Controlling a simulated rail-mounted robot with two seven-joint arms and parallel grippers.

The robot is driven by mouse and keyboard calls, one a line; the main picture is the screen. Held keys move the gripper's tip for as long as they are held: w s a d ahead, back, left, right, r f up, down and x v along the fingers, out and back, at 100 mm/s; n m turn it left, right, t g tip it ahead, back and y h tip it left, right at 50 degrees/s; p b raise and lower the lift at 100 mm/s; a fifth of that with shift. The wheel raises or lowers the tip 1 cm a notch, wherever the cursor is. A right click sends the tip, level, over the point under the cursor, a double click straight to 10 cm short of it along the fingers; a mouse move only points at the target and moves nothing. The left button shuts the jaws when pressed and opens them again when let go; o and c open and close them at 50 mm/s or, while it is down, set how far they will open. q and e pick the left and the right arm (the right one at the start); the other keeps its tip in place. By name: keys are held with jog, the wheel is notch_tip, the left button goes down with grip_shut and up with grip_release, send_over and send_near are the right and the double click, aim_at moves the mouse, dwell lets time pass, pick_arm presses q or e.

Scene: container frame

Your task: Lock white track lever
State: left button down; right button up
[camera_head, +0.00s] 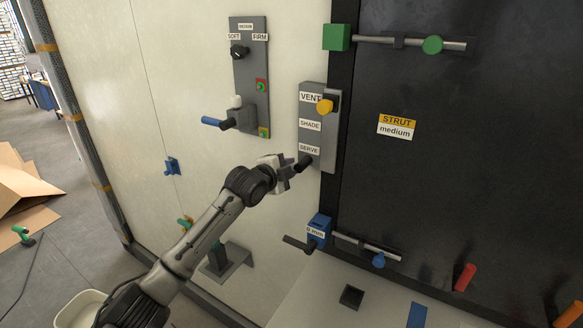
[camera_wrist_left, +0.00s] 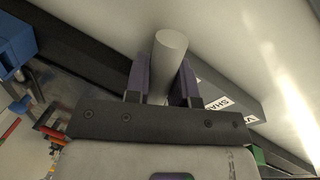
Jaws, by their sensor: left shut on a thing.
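A grey panel (camera_head: 330,128) on the wall carries the labels VENT, SHADE and SERVE from top to bottom. A yellow knob (camera_head: 325,106) sits beside VENT. My left gripper (camera_head: 297,165) is at the panel's lower end, by the SERVE label. In the left wrist view its fingers are shut on a pale, white-grey cylindrical handle (camera_wrist_left: 171,48). In the head view the gripper mostly hides this handle, and I cannot tell its exact setting. My right gripper is in neither view.
Left of the panel is another control plate (camera_head: 250,75) with a blue-ended lever (camera_head: 213,122). Below the gripper is a blue block (camera_head: 319,230) with a dark handle. A bar with a green knob (camera_head: 432,45) crosses the dark door (camera_head: 480,170). Cardboard (camera_head: 20,190) lies far left.

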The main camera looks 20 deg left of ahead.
pick_arm(q)
jog(key=shift+a+r+m+y+p, duration=0.1)
jog(key=shift+r+m+y+p, duration=0.25)
jog(key=shift+m+p, duration=0.5)
jog(key=shift+r+m+y+p, duration=0.15)
jog(key=shift+r+m+p, duration=0.3)
jog(key=shift+m+p, duration=0.35)
jog(key=c, duration=1)
grip_release()
jog(key=shift+s+a, duration=0.1)
jog(key=shift+s, duration=0.35)
jog(key=shift+b+v, duration=2.05)
jog(key=shift+v, duration=4.4)
